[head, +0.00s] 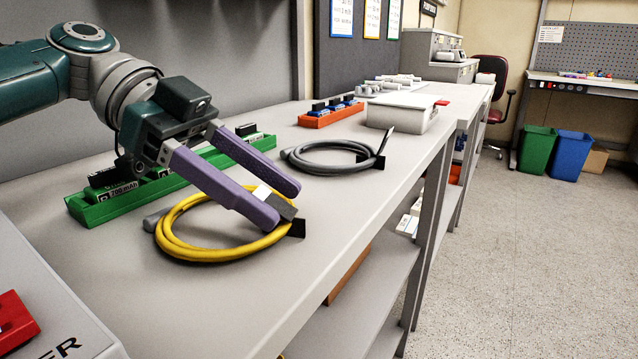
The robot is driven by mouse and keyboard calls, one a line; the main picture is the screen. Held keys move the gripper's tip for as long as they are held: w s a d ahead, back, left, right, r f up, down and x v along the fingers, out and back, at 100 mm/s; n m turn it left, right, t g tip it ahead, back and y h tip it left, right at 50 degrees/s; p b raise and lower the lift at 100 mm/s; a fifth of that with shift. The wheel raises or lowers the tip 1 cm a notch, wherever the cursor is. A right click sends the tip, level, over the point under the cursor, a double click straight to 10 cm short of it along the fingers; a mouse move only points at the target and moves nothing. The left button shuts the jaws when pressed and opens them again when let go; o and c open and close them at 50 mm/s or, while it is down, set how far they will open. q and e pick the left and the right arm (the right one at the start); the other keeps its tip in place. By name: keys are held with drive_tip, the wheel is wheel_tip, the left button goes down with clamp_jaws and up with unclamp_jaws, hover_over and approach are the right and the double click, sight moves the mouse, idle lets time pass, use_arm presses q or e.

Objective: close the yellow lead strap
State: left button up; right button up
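The yellow lead (205,254) lies coiled on the grey bench, with a grey plug end at its left. A black strap base (297,229) sits at the coil's right side. A strap flap (283,207), grey with a pale tip, rises from there and leans left, not lying flat over the coil. My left gripper (287,207) reaches over the coil with its purple fingers apart, one on each side of the flap. The near finger hides part of the flap and coil. I cannot tell whether a finger touches the flap. My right gripper is not in view.
A grey lead (325,168) lies coiled behind, its strap standing up. A green battery holder (120,207) runs behind my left gripper. An orange holder (330,117) and a white box (400,112) stand farther back. The bench's front edge is just right of the yellow coil.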

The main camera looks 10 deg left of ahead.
sight(261, 194)
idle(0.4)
use_arm(q)
wheel_tip(261, 194, up, 20)
drive_tip(key=p, duration=0.2)
drive_tip(key=shift+p, duration=0.4)
